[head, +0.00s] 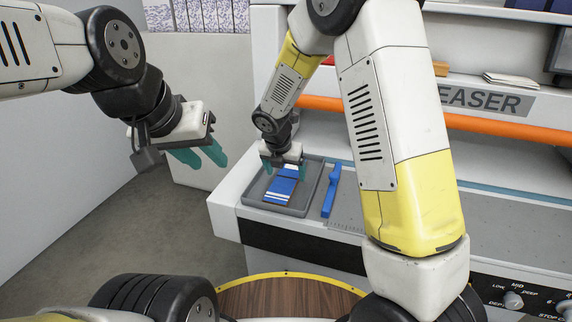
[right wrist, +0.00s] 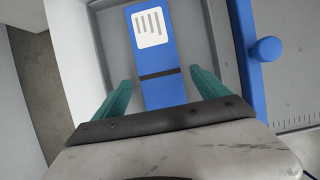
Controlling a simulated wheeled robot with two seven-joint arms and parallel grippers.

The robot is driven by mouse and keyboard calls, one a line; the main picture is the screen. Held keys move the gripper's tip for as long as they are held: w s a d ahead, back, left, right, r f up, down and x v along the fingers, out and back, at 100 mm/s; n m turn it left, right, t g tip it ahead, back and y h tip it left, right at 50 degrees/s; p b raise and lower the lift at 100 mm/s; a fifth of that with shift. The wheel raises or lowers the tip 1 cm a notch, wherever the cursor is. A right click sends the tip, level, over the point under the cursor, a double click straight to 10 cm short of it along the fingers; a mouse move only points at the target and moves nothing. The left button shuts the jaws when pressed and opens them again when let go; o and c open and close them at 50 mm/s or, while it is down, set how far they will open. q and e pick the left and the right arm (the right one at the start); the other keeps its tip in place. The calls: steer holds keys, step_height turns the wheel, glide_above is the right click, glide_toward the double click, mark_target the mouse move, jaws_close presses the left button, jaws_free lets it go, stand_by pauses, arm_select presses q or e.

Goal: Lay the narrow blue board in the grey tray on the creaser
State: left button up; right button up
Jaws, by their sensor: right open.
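The narrow blue board (right wrist: 158,62), with a white label and a black stripe, lies in the grey tray (right wrist: 112,40) in the right wrist view. In the head view the board (head: 279,190) lies in the tray (head: 256,205) on the creaser (head: 233,221). My right gripper (head: 284,173) is over the tray's far part. In the right wrist view its teal fingers (right wrist: 162,78) are open, one on each side of the board with a gap, not gripping it. My left gripper (head: 209,163) is open and empty in the air, left of the creaser.
A blue bar with a knob (right wrist: 266,49) lies close right of the tray; it also shows in the head view (head: 331,190). An orange rail (head: 480,124) crosses the creaser behind. A round wooden top with a yellow rim (head: 290,299) is in front.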

steer(key=v, duration=1)
steer(key=s+d+r+m+y, duration=0.2)
steer(key=s+d+r+m, duration=0.8)
steer(key=m, duration=0.4)
steer(key=s+d+r+m+t, duration=0.1)
steer(key=s+d+m, duration=0.1)
steer(key=s+m, duration=0.4)
steer(key=s+d+r+m+t+y, duration=0.1)
steer(key=s+d+m, duration=0.2)
steer(key=s+m, duration=0.3)
steer(key=m, duration=0.5)
steer(key=shift+s+d+r+m+y, duration=0.25)
steer(key=shift+d+m+y, duration=0.05)
steer(key=shift+m, duration=0.1)
